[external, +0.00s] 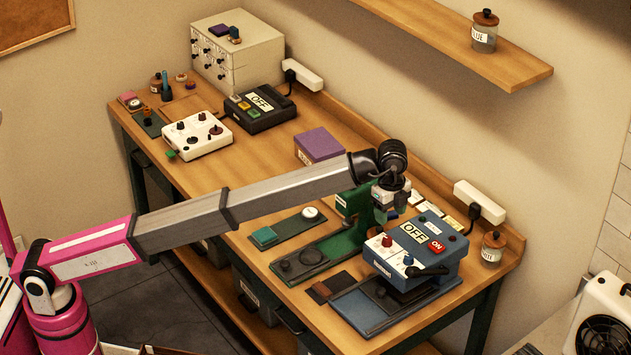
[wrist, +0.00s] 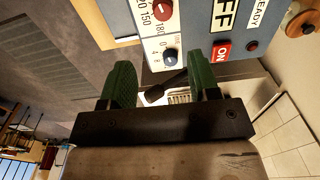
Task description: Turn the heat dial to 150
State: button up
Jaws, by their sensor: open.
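The blue heat press (external: 420,240) stands on the right half of the table. My gripper (external: 381,212) is above and behind the dials in the external view. Its green fingers (wrist: 163,82) are apart, with no dial between them.
The press has an OFF display (external: 413,232), a red ON button (external: 436,246) and a dark handle (external: 428,271). A green press (external: 346,243) stands close on its left. A jar (external: 493,246) and a power strip (external: 480,201) are at the right. A purple box (external: 319,145) lies behind my arm.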

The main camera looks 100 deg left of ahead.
aim_at(388, 239)
jog(key=f, duration=0.3)
jog(key=a+f, duration=0.1)
jog(key=f, duration=0.6)
jog(key=shift+s+a+f, duration=0.1)
jog(key=shift+a, duration=0.1)
jog(key=c, duration=0.9)
